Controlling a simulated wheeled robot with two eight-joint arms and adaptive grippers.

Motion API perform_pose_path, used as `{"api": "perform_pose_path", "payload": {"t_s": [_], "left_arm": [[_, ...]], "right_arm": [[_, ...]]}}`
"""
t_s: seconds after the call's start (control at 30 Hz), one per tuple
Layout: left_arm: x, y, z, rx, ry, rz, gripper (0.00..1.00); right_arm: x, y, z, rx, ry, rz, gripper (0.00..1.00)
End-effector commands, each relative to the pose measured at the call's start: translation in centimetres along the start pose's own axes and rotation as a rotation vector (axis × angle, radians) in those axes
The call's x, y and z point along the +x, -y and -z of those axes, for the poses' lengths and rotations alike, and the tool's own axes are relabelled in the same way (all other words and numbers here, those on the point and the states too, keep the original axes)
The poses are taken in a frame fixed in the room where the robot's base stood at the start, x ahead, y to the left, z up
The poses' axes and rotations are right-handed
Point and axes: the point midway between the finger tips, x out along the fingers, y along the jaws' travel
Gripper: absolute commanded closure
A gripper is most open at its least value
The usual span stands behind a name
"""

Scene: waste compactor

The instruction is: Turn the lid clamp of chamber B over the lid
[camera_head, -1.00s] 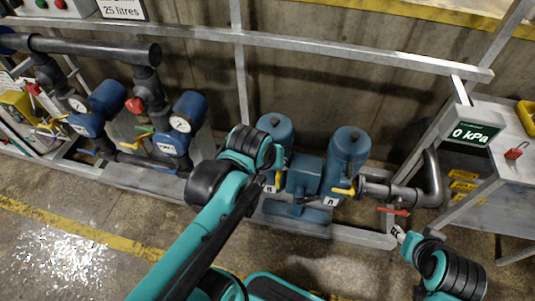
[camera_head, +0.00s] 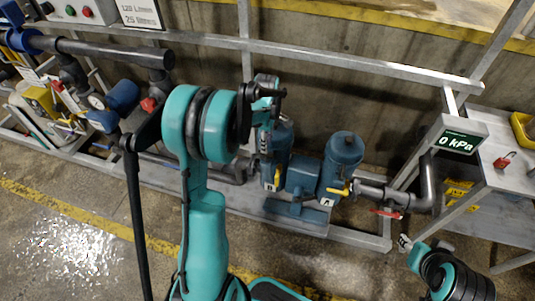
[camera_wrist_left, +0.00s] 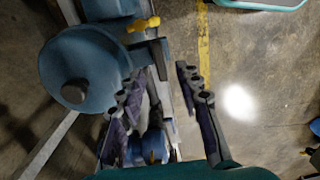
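Two blue upright cylindrical chambers stand side by side in the head view, the left one (camera_head: 283,153) partly behind my gripper and the right one (camera_head: 342,160) clear. My left gripper (camera_head: 265,143) hangs in front of the left chamber. In the left wrist view its fingers (camera_wrist_left: 158,92) are apart, with nothing clearly gripped. A blue chamber with a round lid (camera_wrist_left: 65,60) and dark knob shows left of them; I cannot tell which chamber. My right gripper (camera_head: 405,242) is at the lower right.
Yellow handles sit low by the chambers, one beside the right chamber (camera_head: 338,191). A grey rail (camera_head: 350,67) runs behind them. A red-handled valve (camera_head: 386,212) and a display reading 0 kPa (camera_head: 460,141) stand right. Floor in front is open.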

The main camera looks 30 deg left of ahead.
Motion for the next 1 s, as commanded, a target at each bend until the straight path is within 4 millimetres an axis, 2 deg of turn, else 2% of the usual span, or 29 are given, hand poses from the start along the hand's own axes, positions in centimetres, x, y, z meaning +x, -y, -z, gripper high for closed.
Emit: {"api": "perform_pose_path", "payload": {"t_s": [0.1, 0.33, 0.5, 0.73, 0.77, 0.8, 0.9, 1.0], "left_arm": [[2.3, 0.0, 0.0, 0.002, 0.000, -0.001, 0.66], [5.7, 0.0, 0.0, 0.004, 0.000, -0.002, 0.66], [6.6, 0.0, 0.0, 0.004, 0.000, -0.002, 0.66], [6.6, 0.0, -0.1, 0.005, 0.000, -0.002, 0.66], [6.6, 0.0, -0.1, 0.005, 0.000, -0.002, 0.68], [6.6, 0.0, -0.1, 0.005, 0.000, -0.002, 0.79], [6.6, 0.0, -0.1, 0.005, 0.000, -0.002, 1.00], [6.6, 0.0, -0.1, 0.005, 0.000, -0.002, 1.00]], "right_arm": [[0.8, 0.0, -0.6, 0.000, 0.000, 0.000, 0.60], [1.8, 0.0, -1.3, 0.000, 0.000, 0.000, 0.60], [2.0, 0.0, -1.4, 0.000, 0.000, 0.000, 0.60], [1.9, 0.0, -1.4, 0.000, 0.000, 0.000, 0.60], [1.9, 0.0, -1.4, 0.000, 0.000, 0.000, 0.60], [1.9, 0.0, -1.4, 0.000, 0.000, 0.000, 0.60], [1.9, 0.0, -1.4, 0.000, 0.000, 0.000, 0.60], [1.9, 0.0, -1.4, 0.000, 0.000, 0.000, 0.60]]}}
